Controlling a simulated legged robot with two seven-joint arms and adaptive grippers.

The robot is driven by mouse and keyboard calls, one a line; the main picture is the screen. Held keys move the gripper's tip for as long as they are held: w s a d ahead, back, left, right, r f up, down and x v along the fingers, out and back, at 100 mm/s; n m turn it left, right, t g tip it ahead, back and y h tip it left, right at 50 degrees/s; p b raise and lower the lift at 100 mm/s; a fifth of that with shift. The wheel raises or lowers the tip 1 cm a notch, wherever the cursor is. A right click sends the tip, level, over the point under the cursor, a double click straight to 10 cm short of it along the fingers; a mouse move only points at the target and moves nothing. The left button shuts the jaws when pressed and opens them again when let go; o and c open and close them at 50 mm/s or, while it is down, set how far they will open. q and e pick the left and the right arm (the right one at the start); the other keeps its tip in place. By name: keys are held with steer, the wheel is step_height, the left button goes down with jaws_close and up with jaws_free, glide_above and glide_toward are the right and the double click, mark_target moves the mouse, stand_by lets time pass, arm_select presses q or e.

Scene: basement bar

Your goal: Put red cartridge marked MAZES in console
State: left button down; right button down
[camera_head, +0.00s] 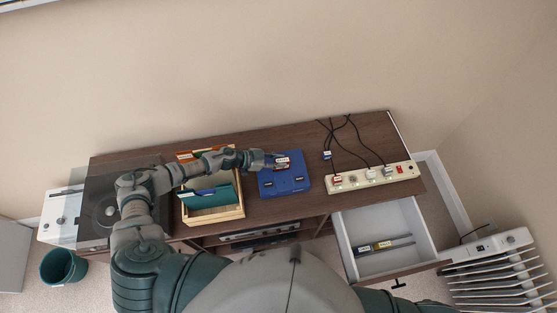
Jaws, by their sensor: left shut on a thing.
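The blue console (284,182) lies on the brown cabinet top, near its middle. My left gripper (277,162) reaches in from the left over the console's back part. It is shut on the small red cartridge (283,161), which has a pale label. The label is too small to read. The cartridge is at or just above the console's back part; I cannot tell whether it touches or sits in a slot. My right gripper is out of view; part of my right arm shows at the bottom right.
A wooden crate (214,214) with coloured folders stands left of the console, under my left arm. A turntable (104,207) is further left. A power strip (373,178) with plugs and cables lies to the right. An open white drawer (402,263) holds small cartridges. A radiator (500,268) stands lower right.

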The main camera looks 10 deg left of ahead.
arm_select(q)
steer(key=shift+a+f, duration=0.1)
steer(key=shift+f, duration=0.2)
stand_by(0.4)
steer(key=shift+s, duration=0.1)
steer(key=c, duration=0.9)
jaws_free()
steer(key=shift+f, duration=0.1)
